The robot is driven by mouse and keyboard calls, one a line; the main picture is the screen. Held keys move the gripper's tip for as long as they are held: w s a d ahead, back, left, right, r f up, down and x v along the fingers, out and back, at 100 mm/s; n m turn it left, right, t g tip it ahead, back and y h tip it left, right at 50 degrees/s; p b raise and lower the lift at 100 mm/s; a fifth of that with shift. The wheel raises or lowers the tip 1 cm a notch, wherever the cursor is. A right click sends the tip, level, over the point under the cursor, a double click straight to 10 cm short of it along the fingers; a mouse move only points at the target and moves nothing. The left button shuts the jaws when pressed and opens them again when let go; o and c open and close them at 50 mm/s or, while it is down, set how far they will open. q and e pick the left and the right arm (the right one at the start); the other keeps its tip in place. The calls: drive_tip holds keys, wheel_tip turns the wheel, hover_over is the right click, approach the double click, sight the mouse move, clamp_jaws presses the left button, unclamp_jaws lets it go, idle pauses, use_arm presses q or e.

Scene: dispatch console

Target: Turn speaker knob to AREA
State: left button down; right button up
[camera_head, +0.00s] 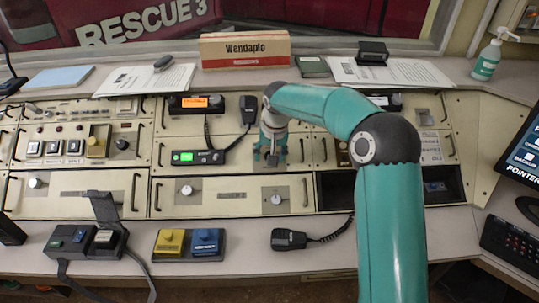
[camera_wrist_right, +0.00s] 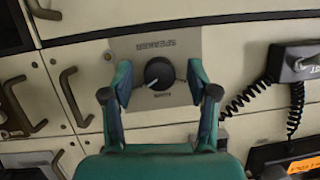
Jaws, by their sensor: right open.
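The speaker knob (camera_wrist_right: 158,73) is a round black knob on a grey plate (camera_wrist_right: 180,48) marked SPEAKER, upside down in the right wrist view. A light mark shows on the knob; its exact setting is hard to read. Small lettering by the knob is too blurred to tell. My right gripper (camera_wrist_right: 159,88) is open, with one finger on each side of the knob and a visible gap to it. In the head view my right gripper (camera_head: 272,155) is in front of the console and hides this knob. My left gripper is not in view.
A radio with a green display (camera_head: 198,157) and a corded handset (camera_head: 248,110) are left of the gripper. Handles (camera_head: 305,192) stick out of the panels. Another knob (camera_head: 277,199) is on the panel below. A corded microphone (camera_head: 289,239) lies on the front ledge.

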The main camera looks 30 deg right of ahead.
drive_tip(key=v, duration=1.1)
drive_tip(key=shift+r, duration=0.4)
drive_tip(key=shift+s, duration=0.1)
